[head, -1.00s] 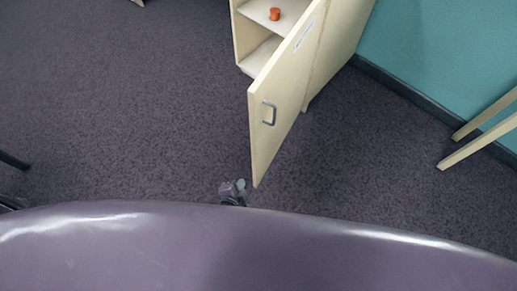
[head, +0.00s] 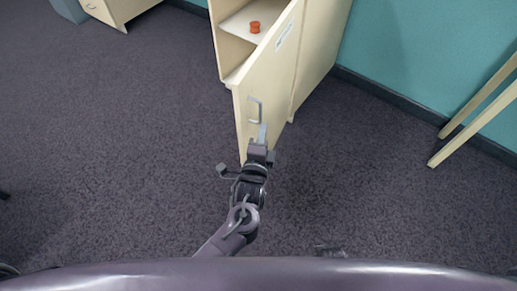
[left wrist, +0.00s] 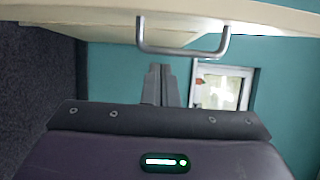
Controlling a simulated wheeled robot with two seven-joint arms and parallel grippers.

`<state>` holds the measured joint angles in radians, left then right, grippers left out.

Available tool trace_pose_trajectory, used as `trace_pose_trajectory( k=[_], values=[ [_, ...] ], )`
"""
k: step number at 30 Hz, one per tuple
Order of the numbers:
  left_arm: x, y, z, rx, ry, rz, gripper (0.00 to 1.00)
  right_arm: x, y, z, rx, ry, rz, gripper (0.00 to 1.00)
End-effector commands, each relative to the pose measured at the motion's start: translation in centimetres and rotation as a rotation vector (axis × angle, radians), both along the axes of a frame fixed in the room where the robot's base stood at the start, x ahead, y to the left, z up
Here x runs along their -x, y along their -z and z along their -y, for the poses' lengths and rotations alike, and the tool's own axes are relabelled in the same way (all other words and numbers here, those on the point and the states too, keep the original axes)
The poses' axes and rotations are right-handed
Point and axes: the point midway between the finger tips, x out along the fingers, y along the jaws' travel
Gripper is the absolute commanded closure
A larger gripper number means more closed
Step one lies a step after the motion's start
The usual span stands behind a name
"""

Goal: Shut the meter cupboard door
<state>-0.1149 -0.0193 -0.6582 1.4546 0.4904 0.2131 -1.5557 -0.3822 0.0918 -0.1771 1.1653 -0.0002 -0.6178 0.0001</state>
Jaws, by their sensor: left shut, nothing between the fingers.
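The cream meter cupboard (head: 322,62) stands at the top centre of the head view. Its door (head: 273,85) is open, swung out toward me, with a grey bar handle (head: 255,109) on its face. My left gripper (head: 262,133) is shut and empty, just below the handle in the picture; I cannot tell whether it touches the door. In the left wrist view the handle (left wrist: 185,52) hangs from the door (left wrist: 265,14) above the closed fingers (left wrist: 158,85), apart from them. A small dark part at the head view's lower edge may be my right gripper (head: 329,250).
An orange round object (head: 255,27) sits on a shelf inside the cupboard. A teal wall (head: 420,50) with a dark skirting lies to the right, with pale wooden legs (head: 475,112) near it. A cream drawer unit (head: 112,10) stands at upper left.

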Motion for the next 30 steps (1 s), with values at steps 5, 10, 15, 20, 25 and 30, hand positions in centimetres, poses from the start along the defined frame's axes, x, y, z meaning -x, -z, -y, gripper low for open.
trace_pose_trajectory(
  k=[5,10,15,20,25,30],
  values=[
    [-1.3,0.0,-2.3,-0.002,0.001,-0.001,1.00,0.3,0.0,0.2,0.002,-0.001,-0.004,0.61],
    [-1.8,0.0,-3.4,-0.001,0.001,0.000,1.00,0.6,0.2,0.2,0.002,-0.001,-0.006,0.61],
    [-1.9,0.0,-3.6,0.000,0.002,0.000,1.00,0.9,0.4,0.2,0.003,-0.002,-0.011,0.61],
    [-1.9,0.0,-3.6,0.000,0.001,0.000,1.00,0.9,0.4,0.2,0.003,-0.002,-0.011,0.61],
    [-2.0,0.0,-4.0,-0.001,0.007,0.000,1.00,0.7,0.4,0.2,0.003,-0.002,-0.008,0.61],
    [-2.7,0.1,-6.0,-0.006,0.038,0.002,1.00,0.2,0.3,0.1,0.002,-0.002,-0.002,0.61]
  ],
)
